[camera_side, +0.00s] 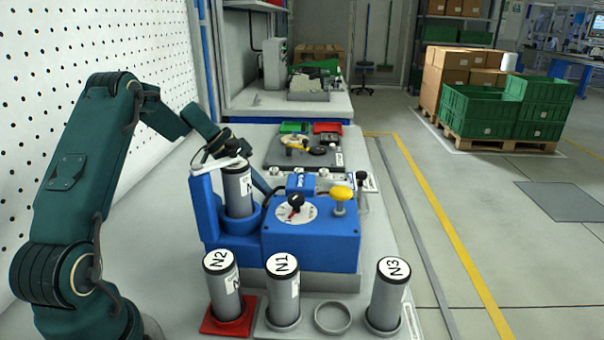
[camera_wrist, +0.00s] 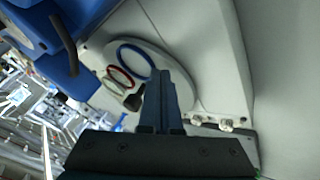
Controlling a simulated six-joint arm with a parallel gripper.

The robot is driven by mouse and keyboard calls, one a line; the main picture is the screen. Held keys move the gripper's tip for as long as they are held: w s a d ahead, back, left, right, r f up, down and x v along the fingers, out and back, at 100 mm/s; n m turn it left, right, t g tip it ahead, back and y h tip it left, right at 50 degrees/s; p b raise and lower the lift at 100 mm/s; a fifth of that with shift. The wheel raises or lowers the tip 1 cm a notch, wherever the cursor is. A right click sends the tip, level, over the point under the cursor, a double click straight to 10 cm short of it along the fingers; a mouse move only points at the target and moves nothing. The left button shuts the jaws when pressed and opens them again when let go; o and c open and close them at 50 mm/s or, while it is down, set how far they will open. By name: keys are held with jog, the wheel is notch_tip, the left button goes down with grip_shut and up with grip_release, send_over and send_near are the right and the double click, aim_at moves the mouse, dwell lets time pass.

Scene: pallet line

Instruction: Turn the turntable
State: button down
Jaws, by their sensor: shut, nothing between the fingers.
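The turntable (camera_wrist: 176,98), a pale round disc with a blue ring (camera_wrist: 150,62) and a red ring (camera_wrist: 121,76) on it, shows in the wrist view. A small dark piece stands out at the disc near the fingers. My gripper (camera_wrist: 158,76) is shut and empty, its fingers together in front of the disc. I cannot tell whether they touch it.
The blue station (camera_side: 312,240) holds a grey cylinder, a dial (camera_side: 296,209) and a yellow knob (camera_side: 341,194). Cylinders N2 (camera_side: 223,288), N1 (camera_side: 283,296) and N3 (camera_side: 386,302) stand in front; one ring holder (camera_side: 332,317) is empty. A dark plate (camera_side: 290,157) with small parts lies behind.

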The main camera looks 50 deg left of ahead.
jog(key=shift+s+d, duration=0.2)
jog(key=shift+d, duration=0.4)
jog(key=shift+s+d, duration=0.15)
jog(key=shift+d, duration=0.45)
dwell(0.8)
jog(key=shift+d, duration=1.2)
dwell(0.9)
dwell(0.3)
